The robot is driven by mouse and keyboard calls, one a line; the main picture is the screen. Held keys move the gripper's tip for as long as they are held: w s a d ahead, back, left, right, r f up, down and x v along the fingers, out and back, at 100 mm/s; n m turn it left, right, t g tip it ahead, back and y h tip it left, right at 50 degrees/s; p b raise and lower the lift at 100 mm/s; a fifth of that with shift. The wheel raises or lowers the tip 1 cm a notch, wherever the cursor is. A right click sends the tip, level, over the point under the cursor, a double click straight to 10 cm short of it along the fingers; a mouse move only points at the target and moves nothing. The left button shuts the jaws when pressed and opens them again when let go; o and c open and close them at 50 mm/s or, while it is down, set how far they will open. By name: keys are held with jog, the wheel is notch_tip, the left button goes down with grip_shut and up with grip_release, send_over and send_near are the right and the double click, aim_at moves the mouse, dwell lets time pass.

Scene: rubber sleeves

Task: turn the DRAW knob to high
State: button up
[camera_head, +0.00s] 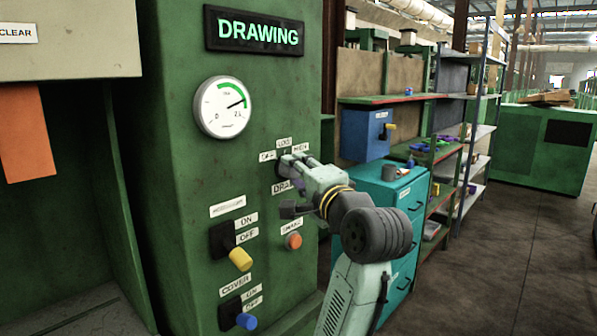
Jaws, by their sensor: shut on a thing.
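The green machine panel (185,160) fills the left-middle of the head view. The DRAW label (283,186) is partly covered by my gripper. Above it are a small label at left, LOW (284,142) and HIGH (301,149). My gripper (284,170) reaches in from the lower right and is shut on the DRAW knob, which its fingers hide. I cannot tell which label the knob points at. The lit DRAWING sign (254,31) is above, and the round gauge (223,107) has its needle pointing right and slightly up.
Below are a yellow knob (240,259) by ON and OFF, an orange button (293,241) and a blue knob (246,321) by COVER. A teal cabinet (402,192), a blue box (366,134) and shelves stand at right. Open floor (500,270) lies at lower right.

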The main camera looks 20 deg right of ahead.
jog(key=shift+m+g, duration=0.3)
jog(key=shift+m, duration=0.3)
jog(key=o, duration=1.1)
jog(key=shift+o, duration=0.2)
jog(key=shift+s, duration=0.1)
jog(key=s+d, duration=0.1)
jog(key=s, duration=1)
jog(key=shift+s+d, duration=0.25)
jog(key=shift+s, duration=0.1)
